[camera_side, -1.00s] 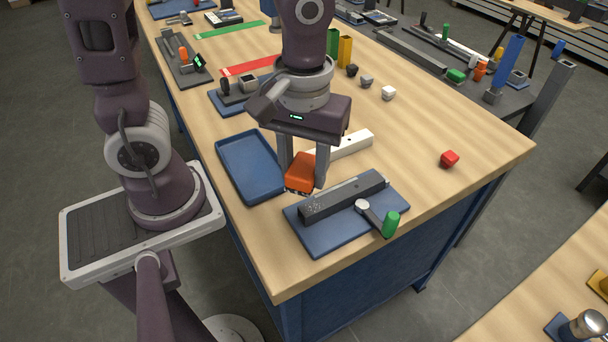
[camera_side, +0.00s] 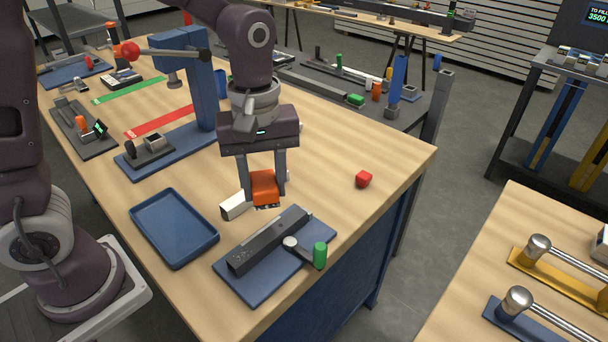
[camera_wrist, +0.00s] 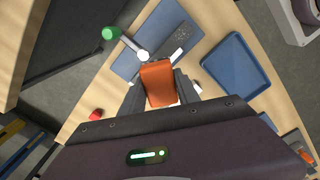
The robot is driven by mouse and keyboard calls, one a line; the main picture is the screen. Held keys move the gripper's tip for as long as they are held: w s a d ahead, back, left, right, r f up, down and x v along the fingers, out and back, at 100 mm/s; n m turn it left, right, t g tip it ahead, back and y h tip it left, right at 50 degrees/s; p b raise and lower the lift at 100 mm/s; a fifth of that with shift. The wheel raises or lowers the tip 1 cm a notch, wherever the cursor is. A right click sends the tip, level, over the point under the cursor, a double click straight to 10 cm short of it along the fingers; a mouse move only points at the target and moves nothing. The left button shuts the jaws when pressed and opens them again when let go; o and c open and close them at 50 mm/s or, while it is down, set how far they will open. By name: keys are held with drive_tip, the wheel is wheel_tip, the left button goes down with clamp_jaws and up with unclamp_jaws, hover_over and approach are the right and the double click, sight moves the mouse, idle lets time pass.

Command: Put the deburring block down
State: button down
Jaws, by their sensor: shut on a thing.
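The deburring block (camera_side: 264,187) is orange with a dark underside. My gripper (camera_side: 265,195) is shut on it, with a grey finger on either side. In the side view it hangs near a white bar (camera_side: 234,207), beyond the dark grey bar fixture (camera_side: 270,240); its exact height above the table cannot be told. In the wrist view the orange block (camera_wrist: 158,84) sits between the fingers, with the blue mat (camera_wrist: 124,66) past it. The block and gripper hide part of the white bar.
An empty blue tray (camera_side: 208,258) lies left of the mat. A red cube (camera_side: 363,179) sits near the table's right edge. A blue post (camera_side: 203,95) stands behind. Bare wood lies around the red cube.

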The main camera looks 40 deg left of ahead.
drive_tip(key=w+a+n, duration=0.3)
drive_tip(key=w, duration=0.6)
drive_tip(key=n, duration=0.4)
hover_over(313, 168)
wheel_tip(313, 168, down, 3)
wheel_tip(313, 168, down, 9)
drive_tip(key=shift+f, duration=0.5)
drive_tip(key=shift+f, duration=0.2)
